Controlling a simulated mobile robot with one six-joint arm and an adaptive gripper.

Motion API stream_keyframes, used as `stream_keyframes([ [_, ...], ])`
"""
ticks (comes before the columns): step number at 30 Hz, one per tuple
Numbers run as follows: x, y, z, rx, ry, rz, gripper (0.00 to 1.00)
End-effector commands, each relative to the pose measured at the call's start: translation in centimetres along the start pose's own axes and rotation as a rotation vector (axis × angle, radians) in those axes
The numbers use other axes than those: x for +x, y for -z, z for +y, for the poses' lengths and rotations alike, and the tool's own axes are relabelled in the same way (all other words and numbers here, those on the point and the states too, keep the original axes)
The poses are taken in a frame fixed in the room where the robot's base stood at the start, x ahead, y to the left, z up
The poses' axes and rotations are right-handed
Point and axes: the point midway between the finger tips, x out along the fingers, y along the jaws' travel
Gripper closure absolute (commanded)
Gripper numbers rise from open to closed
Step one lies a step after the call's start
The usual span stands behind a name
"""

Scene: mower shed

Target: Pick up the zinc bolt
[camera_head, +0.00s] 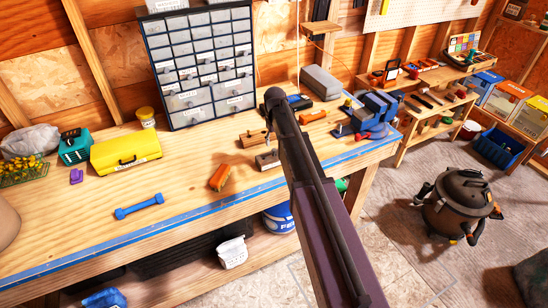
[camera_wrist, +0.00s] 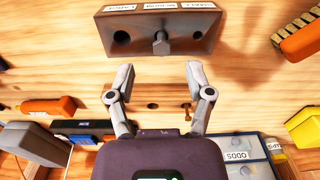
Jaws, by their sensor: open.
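A grey-brown block (camera_wrist: 200,38) with holes and white labels lies ahead of my gripper in the wrist view; it also shows on the bench in the head view (camera_head: 267,161). A grey metal bolt (camera_wrist: 161,42) stands in its middle hole, and the two outer holes look empty. The labels are upside down and too small to read surely, so I cannot confirm that this bolt is the zinc one. My gripper (camera_wrist: 160,82) is open and empty, its fingertips just short of the block. In the head view my arm hides the gripper.
A pale wooden block (camera_head: 253,140) with holes sits behind the grey-brown one; a brass-coloured bolt (camera_wrist: 187,108) shows there in the wrist view. An orange brush (camera_head: 220,177) lies to the left. A drawer cabinet (camera_head: 203,120) stands behind. The bench front is mostly clear.

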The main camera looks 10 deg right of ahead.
Motion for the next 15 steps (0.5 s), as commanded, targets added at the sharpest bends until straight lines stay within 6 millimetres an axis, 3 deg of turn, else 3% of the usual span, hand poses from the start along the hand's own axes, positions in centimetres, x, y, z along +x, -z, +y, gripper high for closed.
stream_keyframes([
  [15,0.54,0.03,-0.03,0.000,0.000,0.000,0.33],
])
